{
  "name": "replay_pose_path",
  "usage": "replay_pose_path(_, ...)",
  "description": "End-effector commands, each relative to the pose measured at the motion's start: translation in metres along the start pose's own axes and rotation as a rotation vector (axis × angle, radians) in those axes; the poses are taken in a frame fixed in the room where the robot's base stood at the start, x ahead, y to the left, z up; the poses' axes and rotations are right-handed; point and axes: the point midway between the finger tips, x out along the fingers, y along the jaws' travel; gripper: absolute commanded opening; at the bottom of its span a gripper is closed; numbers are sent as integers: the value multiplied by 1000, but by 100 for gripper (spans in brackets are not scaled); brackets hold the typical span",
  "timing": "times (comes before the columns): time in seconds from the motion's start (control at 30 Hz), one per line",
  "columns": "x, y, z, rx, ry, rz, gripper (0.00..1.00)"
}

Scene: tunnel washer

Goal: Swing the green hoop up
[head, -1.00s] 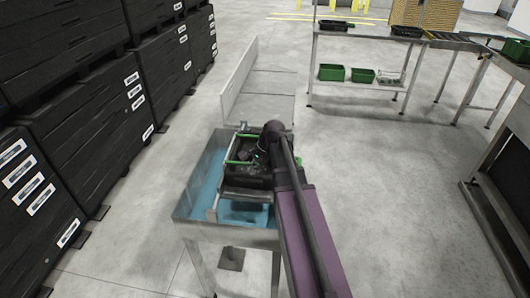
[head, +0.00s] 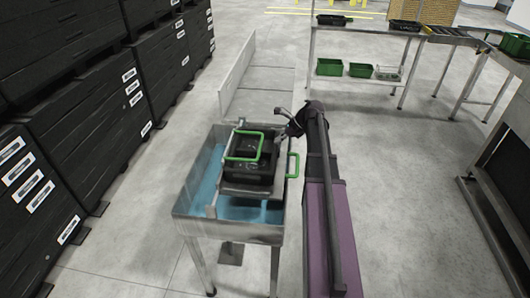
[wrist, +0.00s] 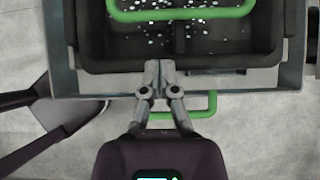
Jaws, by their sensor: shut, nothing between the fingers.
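A black crate (head: 250,170) sits in the steel tank, on a grey carrier frame. One green hoop (head: 245,145) lies across the crate's top; its bar shows at the top of the wrist view (wrist: 180,14). A second green hoop (head: 292,165) sticks out from the carrier's right side; in the wrist view it shows below the rim (wrist: 212,104), partly hidden behind my fingers. My gripper (head: 282,134) is at the crate's right edge. In the wrist view its fingertips (wrist: 152,68) are together and empty, overlapping the crate's rim; contact cannot be told.
The steel tank (head: 200,195) holds blue water and stands on legs. Dark stacked containers (head: 75,135) line the left. A table (head: 360,45) with black and green crates stands behind right. Floor right of the tank is clear apart from my arm.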

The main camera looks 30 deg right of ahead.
Motion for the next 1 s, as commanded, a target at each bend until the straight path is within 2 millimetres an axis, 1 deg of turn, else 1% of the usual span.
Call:
replay_pose_path(0.17, 4, 0, 0, -1, 1, 0, 0)
replay_pose_path(0.37, 15, 0, -1, -2, 1, 0, 0)
replay_pose_path(1.0, 78, 0, -1, -4, 1, 2, 0)
